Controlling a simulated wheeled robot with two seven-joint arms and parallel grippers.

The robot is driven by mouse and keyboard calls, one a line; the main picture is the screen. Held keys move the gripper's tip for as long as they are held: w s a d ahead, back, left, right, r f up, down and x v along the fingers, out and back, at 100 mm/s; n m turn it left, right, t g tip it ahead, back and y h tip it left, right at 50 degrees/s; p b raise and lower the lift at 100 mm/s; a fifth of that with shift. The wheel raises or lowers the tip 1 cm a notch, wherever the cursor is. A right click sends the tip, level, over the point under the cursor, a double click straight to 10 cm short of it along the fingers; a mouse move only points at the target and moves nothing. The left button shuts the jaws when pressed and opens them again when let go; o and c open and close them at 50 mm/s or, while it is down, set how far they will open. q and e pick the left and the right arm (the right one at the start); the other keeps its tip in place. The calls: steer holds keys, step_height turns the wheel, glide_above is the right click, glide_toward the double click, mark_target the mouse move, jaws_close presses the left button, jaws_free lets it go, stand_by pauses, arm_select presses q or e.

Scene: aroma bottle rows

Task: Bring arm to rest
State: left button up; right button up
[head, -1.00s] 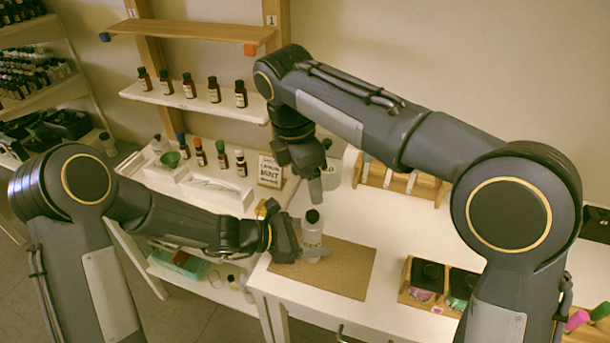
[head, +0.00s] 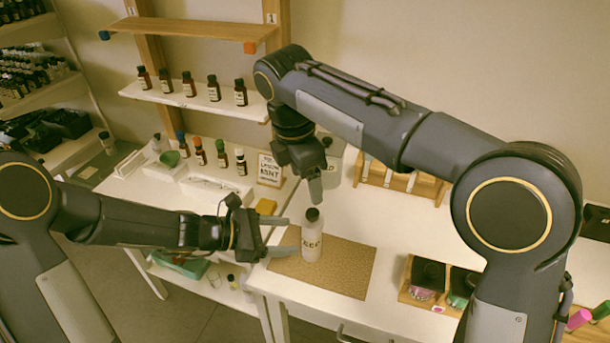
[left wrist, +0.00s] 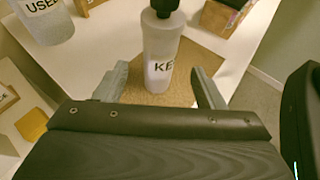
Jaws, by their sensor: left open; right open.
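The white bottle with a dark cap (head: 312,245) stands upright on the brown mat (head: 345,278). In the left wrist view, the bottle (left wrist: 160,42) shows a label beginning "KE" and appears between and beyond the fingers. My left gripper (head: 291,236) is open and empty, just left of the bottle and pointing at it. Its two spread fingers also show in the left wrist view (left wrist: 161,88). My right gripper (head: 315,188) hangs above and behind the bottle, pointing down. It is open with nothing visible in it, though its fingers overlap in the head view.
A clear container marked "USED" (left wrist: 52,24) stands behind the mat. A card reading "MINT" (head: 270,170) and a yellow block (head: 266,207) are left of it. Capped bottles (head: 212,88) line the shelf. Wooden boxes (head: 428,284) stand right of the mat.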

arm_select(q)
steer(key=s+a+r+m+y, duration=0.2)
steer(key=s+a+r+m, duration=0.15)
steer(key=s+m, duration=0.25)
steer(key=s+a+r+m+y, duration=0.2)
steer(key=s+r+m, duration=0.3)
steer(key=s+m, duration=0.15)
arm_select(e)
steer(key=s+d+m+t+y, duration=0.1)
steer(key=s+d+m+y, duration=0.1)
steer(key=s+d+m, duration=0.55)
steer(key=s+d+m+y, duration=0.25)
steer(key=d+m, duration=0.25)
steer(key=d, duration=0.6)
arm_select(q)
steer(key=s+a+f+m+t+y, duration=0.1)
steer(key=s+a+m+y, duration=0.4)
steer(key=s+a+m, duration=0.2)
steer(key=shift+s+a, duration=0.65)
steer(key=shift+s, duration=0.45)
arm_select(e)
steer(key=s+d+f+m+t, duration=0.3)
steer(key=s+f+m, duration=0.5)
steer(key=s+m, duration=0.4)
steer(key=shift+s+d+f+t+y, duration=0.35)
steer(key=shift+s+t+y, duration=0.1)
steer(key=shift+s+t, duration=0.05)
